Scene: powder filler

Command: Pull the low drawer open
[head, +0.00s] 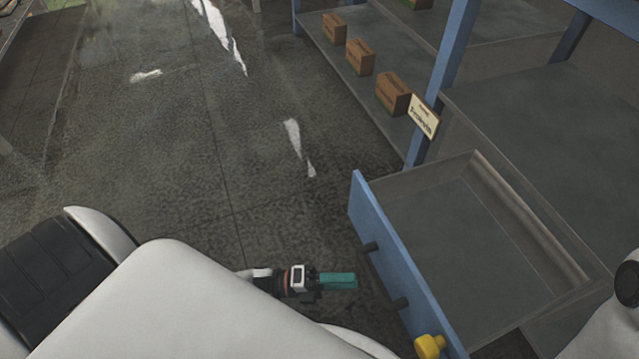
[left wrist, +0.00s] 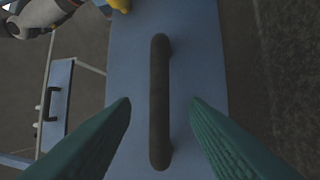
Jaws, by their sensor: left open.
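The low drawer stands out from the shelf in the head view, with a blue front panel (head: 385,240) and an empty grey inside (head: 460,245). Dark ends of its handle (head: 370,247) show at the front panel. In the left wrist view the dark bar handle (left wrist: 159,100) runs upright on the blue front (left wrist: 190,60). My left gripper (head: 340,281) is open, with its green fingers (left wrist: 160,112) on either side of the handle and a gap to each side. Whether the fingers reach past the bar is unclear.
A yellow piece (head: 430,346) is near the lower end of the drawer front. Several brown boxes (head: 393,93) stand on the shelf behind, beside a blue post (head: 440,80) with a label (head: 423,116). The floor (head: 200,190) left of the drawer is clear.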

